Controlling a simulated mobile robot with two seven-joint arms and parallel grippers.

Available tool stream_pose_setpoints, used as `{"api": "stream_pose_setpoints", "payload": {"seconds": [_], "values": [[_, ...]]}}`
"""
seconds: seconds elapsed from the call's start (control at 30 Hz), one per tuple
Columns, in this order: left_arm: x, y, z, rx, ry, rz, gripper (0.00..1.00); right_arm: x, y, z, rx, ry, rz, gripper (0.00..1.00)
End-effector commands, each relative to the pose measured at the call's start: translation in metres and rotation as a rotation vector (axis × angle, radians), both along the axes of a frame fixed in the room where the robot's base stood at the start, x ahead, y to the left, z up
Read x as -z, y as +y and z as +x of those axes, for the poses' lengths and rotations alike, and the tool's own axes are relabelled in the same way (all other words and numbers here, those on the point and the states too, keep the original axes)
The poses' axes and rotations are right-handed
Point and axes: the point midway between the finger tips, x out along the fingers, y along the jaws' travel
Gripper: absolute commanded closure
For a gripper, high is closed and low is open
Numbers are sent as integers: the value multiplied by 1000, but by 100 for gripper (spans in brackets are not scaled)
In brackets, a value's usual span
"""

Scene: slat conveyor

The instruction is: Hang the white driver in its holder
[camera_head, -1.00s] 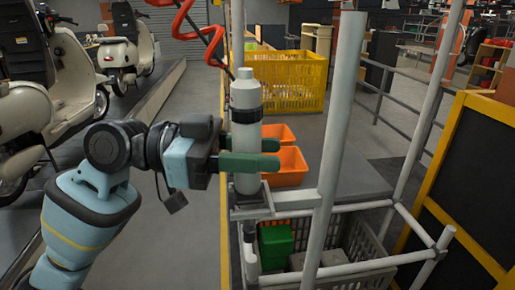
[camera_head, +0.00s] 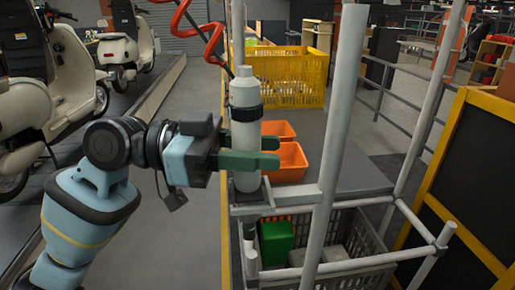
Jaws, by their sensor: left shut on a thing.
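The white driver (camera_head: 245,95) is a pale upright cylinder with a black band, hanging below a red coiled hose. My left gripper (camera_head: 262,152) is shut on its lower body, with green fingers to the right of it. The holder (camera_head: 275,203) is a grey metal bracket on the cart frame, directly under the driver's lower end. The driver's lower end is at the bracket's left part. I cannot tell whether it is seated in it or just above it. My right gripper is out of view.
A thick grey post (camera_head: 337,130) stands close to the right of the holder. Orange bins (camera_head: 289,165) lie behind the gripper. A grey crate (camera_head: 362,232) with a green box (camera_head: 277,243) sits below. A yellow crate (camera_head: 290,80) stands farther back.

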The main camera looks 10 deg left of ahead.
Motion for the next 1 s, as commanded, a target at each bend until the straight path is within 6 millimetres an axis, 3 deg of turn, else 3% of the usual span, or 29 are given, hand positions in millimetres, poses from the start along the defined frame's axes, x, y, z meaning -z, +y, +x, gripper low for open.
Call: {"api": "stream_pose_setpoints", "payload": {"seconds": [0.97, 1.0], "values": [[6, 0, 0, 0, -2, -3, 100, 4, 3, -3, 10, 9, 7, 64], [5, 0, 0, 0, -2, -3, 63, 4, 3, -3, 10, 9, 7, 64]]}}
